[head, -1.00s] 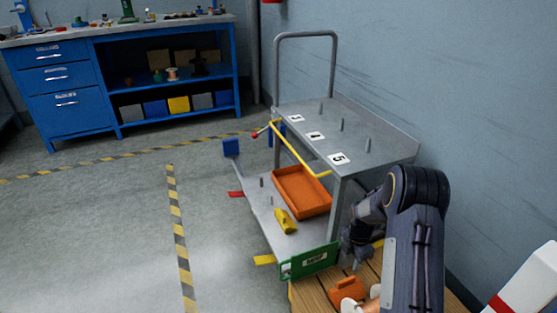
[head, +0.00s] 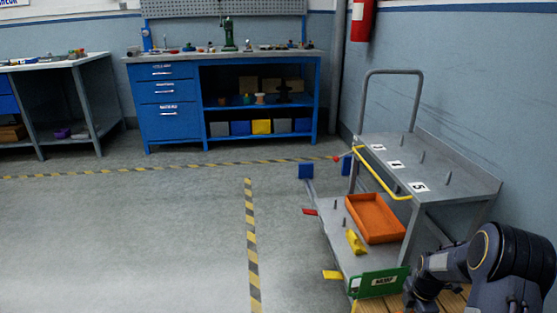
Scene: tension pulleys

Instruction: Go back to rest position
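My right arm comes in at the lower right of the head view. Its gripper (head: 420,293) hangs low beside the green sign of the cart, over a wooden surface. Its fingers are too small and dark to tell open from shut. My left gripper is out of view. The grey cart (head: 470,167) stands against the right wall, with upright pegs and number cards on its top shelf.
The cart's lower shelf holds an orange tray (head: 375,238) and a yellow object (head: 355,242). A wooden surface (head: 452,300) lies close to my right arm. A blue workbench (head: 170,122) stands at the back. The floor (head: 130,235) at left is open, with striped tape.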

